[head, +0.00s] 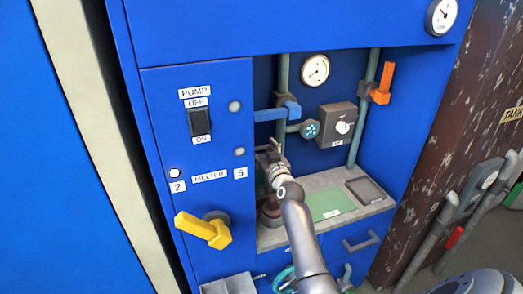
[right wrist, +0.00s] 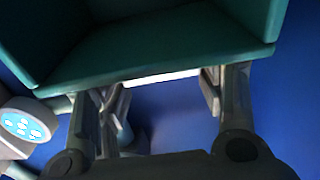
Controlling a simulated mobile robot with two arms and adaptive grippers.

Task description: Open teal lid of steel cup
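A large teal, flat-faced piece (right wrist: 150,60) with raised sides fills the top of the right wrist view, very close; it appears to be the teal lid. A pale strip shows along its lower edge. My right gripper (right wrist: 160,100) has its fingers apart beneath that edge, one on each side; I cannot tell whether they touch it. In the head view my right gripper (head: 273,157) is in the recess above the counter, and my arm hides much below it. A dark brownish round shape (head: 270,213) stands under it; I cannot make out the steel cup. My left gripper is not in view.
The grey counter (head: 285,237) holds a green mat (head: 328,204) and a dark tray (head: 368,190). Near the gripper are a blue lever (head: 290,108), a round knob (head: 310,129) and a grey switch box (head: 338,125). A yellow handle (head: 203,230) sticks out at left.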

